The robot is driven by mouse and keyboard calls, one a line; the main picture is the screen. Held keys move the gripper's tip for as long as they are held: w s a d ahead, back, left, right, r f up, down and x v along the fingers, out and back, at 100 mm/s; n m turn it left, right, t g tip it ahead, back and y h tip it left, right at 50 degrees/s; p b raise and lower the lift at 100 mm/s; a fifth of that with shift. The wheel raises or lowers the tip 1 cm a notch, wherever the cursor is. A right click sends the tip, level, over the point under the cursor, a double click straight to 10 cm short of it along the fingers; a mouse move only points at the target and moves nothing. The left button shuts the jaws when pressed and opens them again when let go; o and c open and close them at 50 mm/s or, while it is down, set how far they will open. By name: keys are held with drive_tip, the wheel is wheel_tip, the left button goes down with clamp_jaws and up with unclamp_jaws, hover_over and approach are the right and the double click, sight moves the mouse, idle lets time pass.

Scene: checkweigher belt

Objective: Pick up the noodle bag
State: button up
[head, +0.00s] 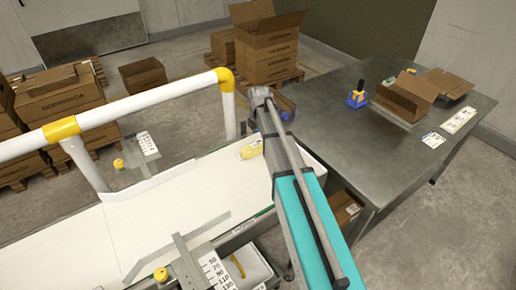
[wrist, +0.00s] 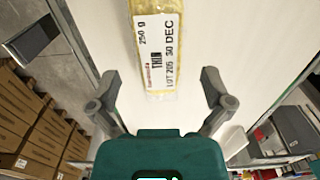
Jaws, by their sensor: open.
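The noodle bag (wrist: 157,48) is yellow with a white label reading "250 g", "THIN" and "30 DEC". It lies flat on the white belt, and its far end is cut off by the top of the wrist view. It also shows in the head view as a small yellow pack (head: 250,149) beside my arm, near the belt's far end. My gripper (wrist: 160,84) is open, with one finger on each side of the bag's near end. No contact shows, and I cannot tell the height gap. In the head view I cannot make out my gripper's fingers.
The white belt (head: 170,215) has low side guides and a white-and-yellow rail (head: 150,97) along its left. A steel table (head: 350,135) at the right holds an open carton (head: 403,97) and a blue tape dispenser (head: 356,98). Stacked cartons (head: 268,50) stand behind.

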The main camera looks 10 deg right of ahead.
sight(259, 142)
drive_tip(key=shift+f+b, duration=2.45)
drive_tip(key=shift+f, duration=0.1)
drive_tip(key=c, duration=1.1)
